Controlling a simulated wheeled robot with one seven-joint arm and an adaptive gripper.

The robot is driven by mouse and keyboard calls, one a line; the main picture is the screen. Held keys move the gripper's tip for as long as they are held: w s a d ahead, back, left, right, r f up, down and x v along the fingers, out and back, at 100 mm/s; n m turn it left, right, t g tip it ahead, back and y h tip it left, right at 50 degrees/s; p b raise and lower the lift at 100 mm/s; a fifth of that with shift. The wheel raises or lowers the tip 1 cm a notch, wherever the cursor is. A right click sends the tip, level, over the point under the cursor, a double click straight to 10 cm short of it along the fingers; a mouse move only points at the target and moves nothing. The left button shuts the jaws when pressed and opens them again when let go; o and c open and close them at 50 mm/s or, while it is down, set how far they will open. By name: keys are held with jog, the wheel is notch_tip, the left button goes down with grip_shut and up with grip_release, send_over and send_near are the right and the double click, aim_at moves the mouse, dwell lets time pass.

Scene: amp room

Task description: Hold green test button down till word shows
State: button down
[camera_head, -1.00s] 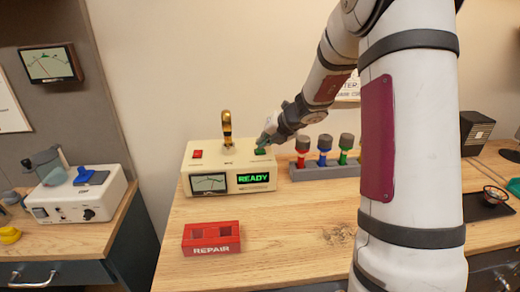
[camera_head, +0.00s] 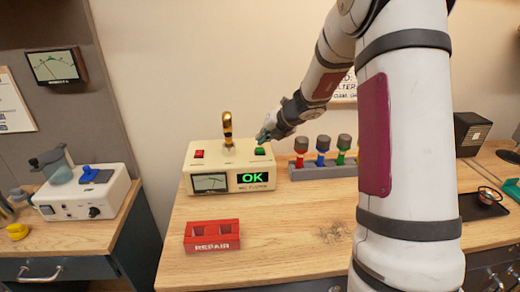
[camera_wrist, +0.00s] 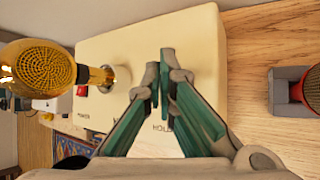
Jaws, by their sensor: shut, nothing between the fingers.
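The cream tester box (camera_head: 228,158) stands on the wooden bench, and its dark display (camera_head: 252,178) shows "OK" in green letters. The green button (camera_head: 260,151) is on the box's top at the right. My gripper (camera_head: 262,138) is shut and empty, with its tips just above the green button; they seem slightly apart from it. In the wrist view my shut fingertips (camera_wrist: 160,62) are over the box's top (camera_wrist: 205,50), near a partly covered "HOLD" label. The green button is not visible there, probably hidden by the fingers.
A gold microphone (camera_head: 227,127) stands upright in the box's top, near my gripper. A red button (camera_head: 199,154) is at the box's left. A grey rack (camera_head: 315,172) with coloured microphones is close on the right. The red REPAIR tray (camera_head: 212,236) lies in front.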

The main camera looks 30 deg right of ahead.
aim_at(261, 149)
jog(key=shift+s+r+p, duration=0.1)
jog(key=shift+r+p, duration=1)
jog(key=shift+p, duration=0.1)
jog(key=shift+r+p, duration=1.35)
jog(key=shift+r, duration=0.1)
jog(key=s+a+r+n+g+y, duration=0.2)
jog(key=s+a+r+n, duration=1.35)
jog(key=n, duration=0.55)
jog(key=s+a+f+n+g+h, duration=0.1)
jog(key=s+n+h, duration=0.3)
jog(key=s+n, duration=1.7)
jog(key=s+a, duration=0.1)
jog(key=s, duration=0.3)
jog(key=shift+s+a, duration=0.2)
